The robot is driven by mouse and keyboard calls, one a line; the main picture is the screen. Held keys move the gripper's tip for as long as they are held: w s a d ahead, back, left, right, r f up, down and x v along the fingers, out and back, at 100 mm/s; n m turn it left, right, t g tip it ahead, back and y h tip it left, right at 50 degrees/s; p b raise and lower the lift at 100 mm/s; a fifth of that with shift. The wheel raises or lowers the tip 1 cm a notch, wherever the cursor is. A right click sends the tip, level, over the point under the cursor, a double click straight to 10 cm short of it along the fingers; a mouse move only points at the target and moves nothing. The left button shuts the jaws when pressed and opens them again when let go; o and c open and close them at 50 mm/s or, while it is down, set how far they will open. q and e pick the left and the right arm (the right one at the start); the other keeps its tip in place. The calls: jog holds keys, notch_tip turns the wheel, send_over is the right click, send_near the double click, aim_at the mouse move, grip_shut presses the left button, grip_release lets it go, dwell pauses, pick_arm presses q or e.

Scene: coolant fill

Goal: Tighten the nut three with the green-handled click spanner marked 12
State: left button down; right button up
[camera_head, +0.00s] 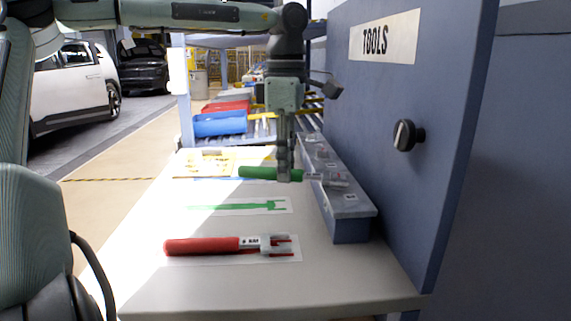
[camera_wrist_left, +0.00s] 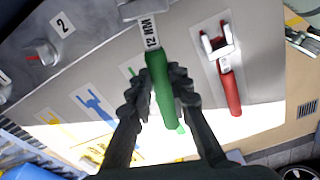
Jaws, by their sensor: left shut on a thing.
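The green-handled spanner (camera_head: 258,173) is held level above the bench, its handle pointing left and its metal head over the grey block (camera_head: 350,228). My left gripper (camera_head: 289,177) is shut on its handle. In the left wrist view the fingers (camera_wrist_left: 160,100) close around the green handle (camera_wrist_left: 158,75), and its label (camera_wrist_left: 151,35) reads 12 NM. The spanner's head is cut off at the top edge there. A nut (camera_wrist_left: 42,54) by the label 2 (camera_wrist_left: 62,24) shows at upper left. I cannot make out nut three or whether the head touches it. My right gripper is out of view.
A red-handled spanner (camera_head: 200,246) lies on the near bench, with an empty green outline (camera_head: 235,206) behind it. A blue tool panel (camera_head: 400,150) with a black knob (camera_head: 407,135) stands along the right. The near bench (camera_head: 260,292) is clear.

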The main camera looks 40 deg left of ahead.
pick_arm(q)
jog(key=shift+w, duration=0.1)
jog(key=shift+w+a+m, duration=0.35)
jog(key=shift+w+m, duration=0.15)
jog(key=shift+m, duration=0.3)
jog(key=shift+w, duration=0.1)
jog(key=shift+w+a+m, duration=0.25)
jog(key=shift+w+m, duration=0.25)
jog(key=shift+m, duration=0.3)
jog(key=shift+w, duration=0.1)
dwell(0.3)
